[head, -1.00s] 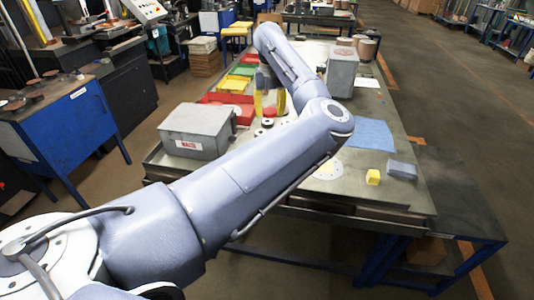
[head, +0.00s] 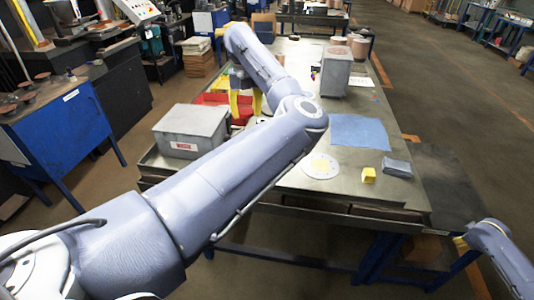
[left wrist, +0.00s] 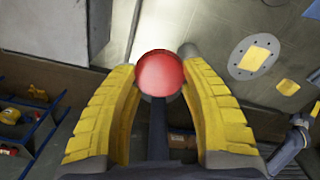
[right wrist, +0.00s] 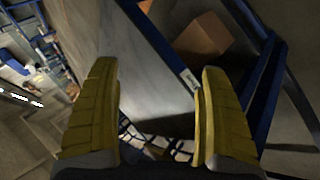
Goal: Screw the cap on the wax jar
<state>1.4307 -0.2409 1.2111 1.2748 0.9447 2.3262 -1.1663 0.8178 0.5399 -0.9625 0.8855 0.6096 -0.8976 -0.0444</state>
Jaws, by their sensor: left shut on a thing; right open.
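My left gripper (head: 241,108) is over the left side of the bench, partly hidden by my own arm. In the left wrist view its yellow fingers (left wrist: 161,66) are shut on a round, smooth red thing (left wrist: 160,74) that looks like the cap. I cannot make out the wax jar in any view; my left arm covers part of the bench. My right gripper (head: 461,243) is at the right, off the bench's near right corner. In the right wrist view its fingers (right wrist: 157,70) are wide apart with nothing between them.
A grey lidded box (head: 190,131) stands at the bench's left edge, and a grey box (head: 336,73) stands further back. A pale disc (head: 321,166), a yellow block (head: 368,175), a grey block (head: 397,166) and a blue sheet (head: 359,131) lie on the right half.

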